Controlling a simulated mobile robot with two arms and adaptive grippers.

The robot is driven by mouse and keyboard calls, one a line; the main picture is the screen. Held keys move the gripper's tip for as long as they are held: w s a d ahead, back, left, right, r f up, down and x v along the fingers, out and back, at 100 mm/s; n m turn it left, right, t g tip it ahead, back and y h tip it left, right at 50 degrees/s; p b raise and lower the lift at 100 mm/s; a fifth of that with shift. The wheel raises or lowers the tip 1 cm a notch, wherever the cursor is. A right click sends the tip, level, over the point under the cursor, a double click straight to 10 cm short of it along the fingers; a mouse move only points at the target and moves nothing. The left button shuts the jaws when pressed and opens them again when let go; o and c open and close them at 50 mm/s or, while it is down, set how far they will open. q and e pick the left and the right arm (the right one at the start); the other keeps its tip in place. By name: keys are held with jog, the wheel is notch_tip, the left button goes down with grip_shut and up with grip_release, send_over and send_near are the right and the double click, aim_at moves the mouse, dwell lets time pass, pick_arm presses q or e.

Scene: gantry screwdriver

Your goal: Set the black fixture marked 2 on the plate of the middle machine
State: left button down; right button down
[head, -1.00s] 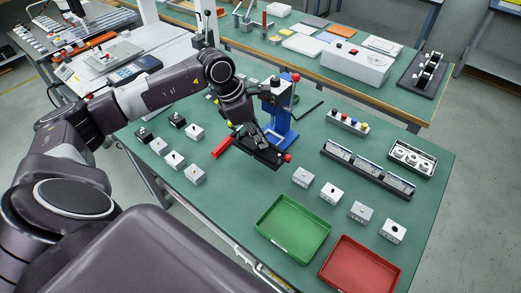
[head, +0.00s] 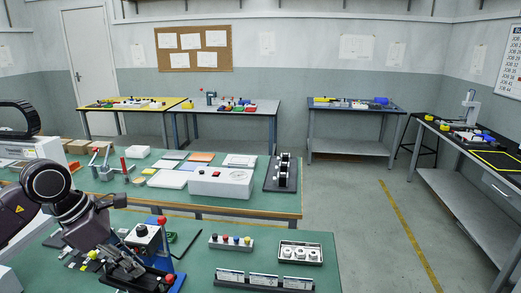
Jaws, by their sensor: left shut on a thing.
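My left gripper (head: 124,268) is at the lower left, low in front of the blue machine with a white head (head: 143,236) and red knobs. Its fingers are shut on a dark piece, mostly hidden by the fingers, which I take to be the black fixture; its mark cannot be read. The machine's base and plate are cut off by the lower edge or hidden by my gripper, so I cannot tell whether the piece touches the plate. My right gripper is not in view.
A second green bench (head: 280,204) stands behind. Open floor lies to the right.

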aim_at(151, 289)
pick_arm(q)
jog(key=s+d+f+m+g, duration=0.1)
jog(key=d+m, duration=0.1)
jog(key=m, duration=0.1)
jog(key=s+d+f+m+g, duration=0.1)
jog(key=s+d+m, duration=0.1)
jog(key=d+m, duration=0.1)
jog(key=s+d+f+m+g, duration=0.1)
jog(key=s+d+m, duration=0.1)
jog(key=m, duration=0.2)
jog(key=shift+s+d+f+g+h, duration=0.2)
jog(key=shift+d+g+h, duration=0.1)
jog(key=shift+h, duration=0.1)
jog(key=s+d+f+m+g+y, duration=0.2)
jog(key=s+m, duration=0.6)
jog(key=m, duration=0.6)
jog(key=d+g+y, duration=0.1)
jog(key=d+y, duration=0.1)
jog(key=shift+s+d+m, duration=0.3)
jog(key=shift+s+m, duration=0.05)
jog(key=shift+m, duration=0.05)
